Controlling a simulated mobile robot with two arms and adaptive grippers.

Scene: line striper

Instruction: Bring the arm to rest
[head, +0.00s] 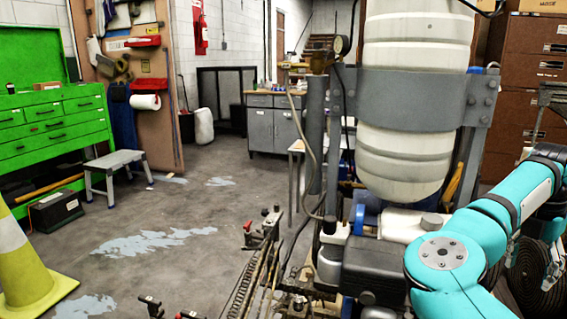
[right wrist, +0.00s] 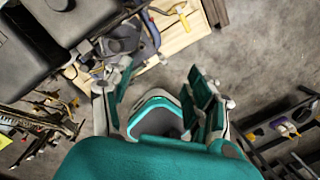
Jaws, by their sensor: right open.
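My right arm (head: 440,255) is teal and comes in from the right in the head view, bent beside the line striper. My right gripper (head: 533,260) hangs low at the right edge there, partly hidden by the arm. In the right wrist view, my right gripper (right wrist: 163,75) has its fingers spread apart with nothing between them. It hangs above the floor and beside a pale wooden board. My left arm and gripper are not in view.
The line striper with its white tank (head: 413,100) stands close in front, left of my right arm. Dark coiled hose (head: 535,277) lies near the gripper. A wooden pallet (right wrist: 180,32) and a dark rack (right wrist: 285,135) flank it. Open floor (head: 195,215) lies left.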

